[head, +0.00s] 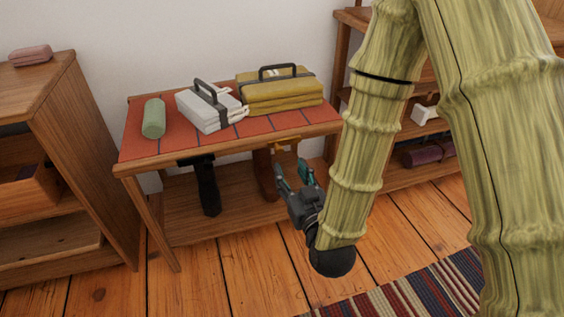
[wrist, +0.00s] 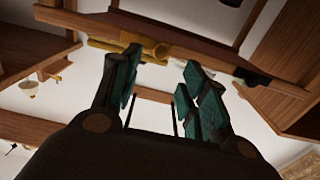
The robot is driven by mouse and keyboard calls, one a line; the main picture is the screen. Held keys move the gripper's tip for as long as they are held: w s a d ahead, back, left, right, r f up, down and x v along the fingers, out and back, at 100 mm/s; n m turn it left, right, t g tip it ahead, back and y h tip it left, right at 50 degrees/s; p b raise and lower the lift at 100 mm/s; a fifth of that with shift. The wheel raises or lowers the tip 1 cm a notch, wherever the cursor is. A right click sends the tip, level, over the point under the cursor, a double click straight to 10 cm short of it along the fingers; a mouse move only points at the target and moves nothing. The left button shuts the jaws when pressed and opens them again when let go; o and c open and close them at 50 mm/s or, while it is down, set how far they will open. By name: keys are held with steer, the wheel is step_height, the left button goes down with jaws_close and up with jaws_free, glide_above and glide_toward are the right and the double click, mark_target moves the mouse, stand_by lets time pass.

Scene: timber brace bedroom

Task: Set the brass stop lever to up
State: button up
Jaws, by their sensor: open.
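The brass stop lever (head: 285,146) shows as a small yellow metal piece under the front edge of the table, right of its middle. In the wrist view, a brass-coloured piece (wrist: 143,44) lies along the wooden rail, just beyond my left finger. I cannot clearly tell which way the lever points. My gripper (head: 293,172) is below and in front of it, with its teal-padded fingers raised and apart. In the wrist view my gripper (wrist: 162,70) is open, with nothing between the fingers. I cannot tell whether a finger touches the brass.
The table (head: 180,146) carries a green roll (head: 153,118), a white case (head: 190,112) and a yellow case (head: 285,97). A dark support (head: 207,188) hangs under the table. A wooden cabinet (head: 100,150) stands left. A striped rug (head: 400,300) lies on the floor in front.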

mark_target(280, 151)
steer(key=b+x, duration=0.2)
steer(key=x, duration=0.5)
steer(key=shift+w+b, duration=0.35)
steer(key=shift+b, duration=0.05)
jaws_close()
